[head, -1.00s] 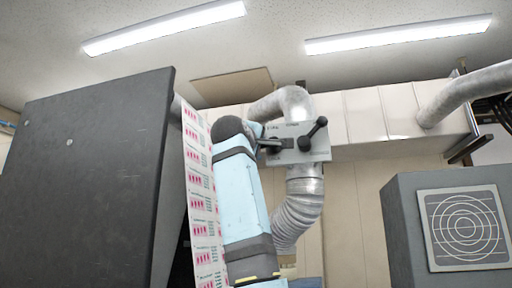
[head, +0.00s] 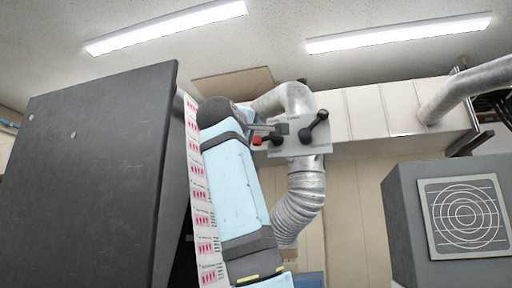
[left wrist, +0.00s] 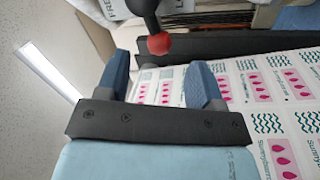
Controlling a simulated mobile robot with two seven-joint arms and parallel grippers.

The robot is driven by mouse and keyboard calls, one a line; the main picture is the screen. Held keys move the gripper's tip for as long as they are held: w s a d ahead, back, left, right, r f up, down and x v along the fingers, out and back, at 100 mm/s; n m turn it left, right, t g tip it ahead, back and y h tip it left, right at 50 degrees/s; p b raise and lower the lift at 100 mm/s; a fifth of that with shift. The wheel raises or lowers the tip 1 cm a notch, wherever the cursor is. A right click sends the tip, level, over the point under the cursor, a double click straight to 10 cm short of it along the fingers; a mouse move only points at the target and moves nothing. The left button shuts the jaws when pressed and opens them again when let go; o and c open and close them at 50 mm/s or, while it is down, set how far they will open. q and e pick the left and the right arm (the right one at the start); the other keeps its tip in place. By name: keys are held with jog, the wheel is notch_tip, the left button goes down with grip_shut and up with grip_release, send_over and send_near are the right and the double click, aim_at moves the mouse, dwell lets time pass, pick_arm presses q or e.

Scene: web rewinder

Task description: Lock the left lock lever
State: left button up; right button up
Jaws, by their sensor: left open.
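A grey lock panel (head: 300,149) hangs on the ductwork at the centre of the head view. Its left lock lever (head: 273,140) points left, with a red knob (head: 257,141) at its end. The right lever (head: 313,128) is black and slants up to the right. My left gripper (left wrist: 160,62) is open; its blue fingers stand on either side of the red knob (left wrist: 159,44), which shows between and slightly beyond their tips in the left wrist view. I cannot tell whether they touch it. In the head view my left arm partly hides the gripper. My right gripper is not in view.
A large dark panel (head: 90,165) stands at left, with a printed web (head: 201,190) beside my left arm. A grey box with a round grille (head: 465,216) stands at right. A silver hose (head: 300,205) hangs below the lock panel.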

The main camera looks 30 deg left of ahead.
pick_arm(q)
jog(key=b+v, duration=0.1)
jog(key=v, duration=0.6)
jog(key=shift+s+b, duration=0.25)
jog(key=shift+b, duration=0.15)
jog(key=shift+d, duration=0.1)
